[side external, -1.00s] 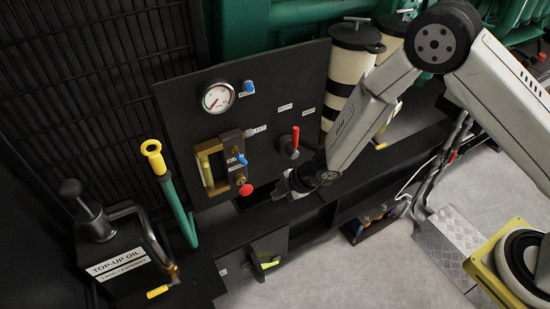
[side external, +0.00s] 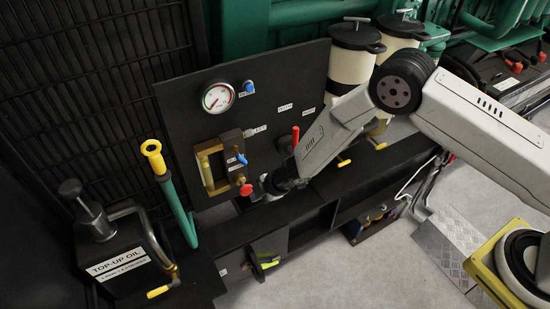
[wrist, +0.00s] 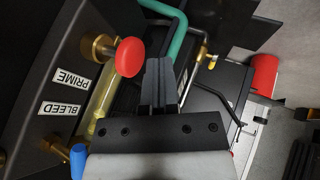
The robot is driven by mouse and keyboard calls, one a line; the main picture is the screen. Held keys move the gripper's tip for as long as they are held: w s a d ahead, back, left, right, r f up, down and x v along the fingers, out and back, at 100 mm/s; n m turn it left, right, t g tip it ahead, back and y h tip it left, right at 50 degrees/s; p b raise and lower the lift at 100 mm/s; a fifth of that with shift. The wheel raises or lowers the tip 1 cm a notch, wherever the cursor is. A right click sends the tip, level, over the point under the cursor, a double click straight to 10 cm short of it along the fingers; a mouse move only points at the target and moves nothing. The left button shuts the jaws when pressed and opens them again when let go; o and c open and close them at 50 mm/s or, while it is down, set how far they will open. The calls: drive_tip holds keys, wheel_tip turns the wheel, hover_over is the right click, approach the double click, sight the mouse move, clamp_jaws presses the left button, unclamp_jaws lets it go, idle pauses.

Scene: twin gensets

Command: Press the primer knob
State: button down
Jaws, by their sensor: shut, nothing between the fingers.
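The primer knob is a red round knob (side external: 246,189) on a brass stem, low on the dark panel (side external: 290,75). In the wrist view the red knob (wrist: 130,57) stands out from the panel beside a PRIME label (wrist: 71,79). My gripper (side external: 257,191) is just right of the knob in the side view, in front of the panel's lower edge. In the wrist view my gripper (wrist: 159,68) has its dark fingers together and empty, just right of the knob. I cannot tell whether they touch it.
A blue knob (side external: 241,158) sits above the red one; its label in the wrist view reads BLEED (wrist: 60,108). A red lever (side external: 295,136) stands close to my wrist. A gauge (side external: 218,97) is higher up. A green handle with a yellow top (side external: 153,148) stands left.

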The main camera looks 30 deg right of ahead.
drive_tip(key=shift+w, duration=0.6)
drive_tip(key=shift+w, duration=0.1)
drive_tip(key=shift+w, duration=1.25)
drive_tip(key=shift+r, duration=0.1)
drive_tip(key=shift+s, duration=1.9)
approach(250, 187)
drive_tip(key=shift+s+d, duration=0.15)
drive_tip(key=shift+s, duration=0.85)
drive_tip(key=shift+s+d, duration=0.15)
drive_tip(key=shift+s, duration=0.85)
